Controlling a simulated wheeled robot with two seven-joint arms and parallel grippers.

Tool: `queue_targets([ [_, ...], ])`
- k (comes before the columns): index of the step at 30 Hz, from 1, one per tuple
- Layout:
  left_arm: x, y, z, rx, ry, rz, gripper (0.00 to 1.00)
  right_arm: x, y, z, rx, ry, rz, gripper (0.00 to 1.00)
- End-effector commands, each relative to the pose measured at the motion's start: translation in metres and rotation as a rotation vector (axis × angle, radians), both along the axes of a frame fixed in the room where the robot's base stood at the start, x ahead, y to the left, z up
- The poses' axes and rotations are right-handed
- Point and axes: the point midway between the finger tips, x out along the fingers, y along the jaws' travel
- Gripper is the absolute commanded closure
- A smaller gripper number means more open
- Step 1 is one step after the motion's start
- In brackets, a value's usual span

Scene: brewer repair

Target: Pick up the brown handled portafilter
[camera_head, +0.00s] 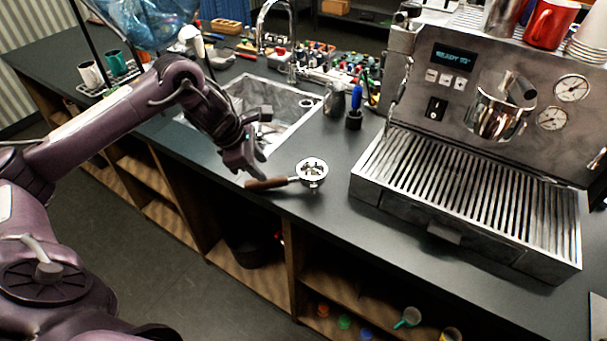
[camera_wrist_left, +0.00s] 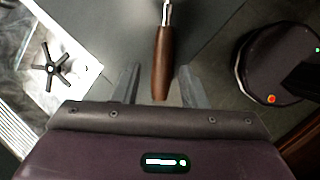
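The portafilter (camera_head: 312,172) lies on the dark counter between the sink and the espresso machine. Its brown handle (camera_head: 266,184) points left toward the counter's front edge. My left gripper (camera_head: 246,166) is just above and beside the handle's end. In the left wrist view my left gripper (camera_wrist_left: 158,88) is open, with the brown handle (camera_wrist_left: 163,62) reaching between its two fingers and no visible grip on it. The portafilter's basket is outside the left wrist view. My right gripper is not in view.
The espresso machine (camera_head: 465,200) with its slatted drip tray stands to the right. The sink (camera_head: 282,102) is behind my left gripper. Cups (camera_head: 90,75) stand at the far left. Open shelves (camera_head: 330,285) lie under the counter, and bare counter surrounds the portafilter.

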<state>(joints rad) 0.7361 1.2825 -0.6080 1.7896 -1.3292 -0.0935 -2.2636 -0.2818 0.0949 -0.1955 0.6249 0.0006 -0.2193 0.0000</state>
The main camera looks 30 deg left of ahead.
Motion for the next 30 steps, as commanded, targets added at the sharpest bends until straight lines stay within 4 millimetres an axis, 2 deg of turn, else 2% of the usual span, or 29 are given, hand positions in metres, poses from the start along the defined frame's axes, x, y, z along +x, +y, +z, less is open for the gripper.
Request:
queue_targets([
  [6,0.007,-0.007,-0.022,-0.003,0.005,0.0,0.61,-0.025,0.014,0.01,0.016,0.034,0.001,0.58],
  [9,0.011,-0.01,-0.035,-0.003,0.007,0.0,0.61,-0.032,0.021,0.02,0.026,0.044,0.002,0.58],
  [15,0.02,-0.015,-0.06,-0.003,0.002,0.001,0.61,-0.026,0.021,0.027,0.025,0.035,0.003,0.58],
  [23,0.021,-0.015,-0.064,0.0,0.002,0.002,0.61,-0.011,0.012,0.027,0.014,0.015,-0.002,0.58],
  [30,0.021,-0.015,-0.064,-0.001,0.001,0.001,0.92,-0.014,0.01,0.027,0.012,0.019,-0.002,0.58],
])
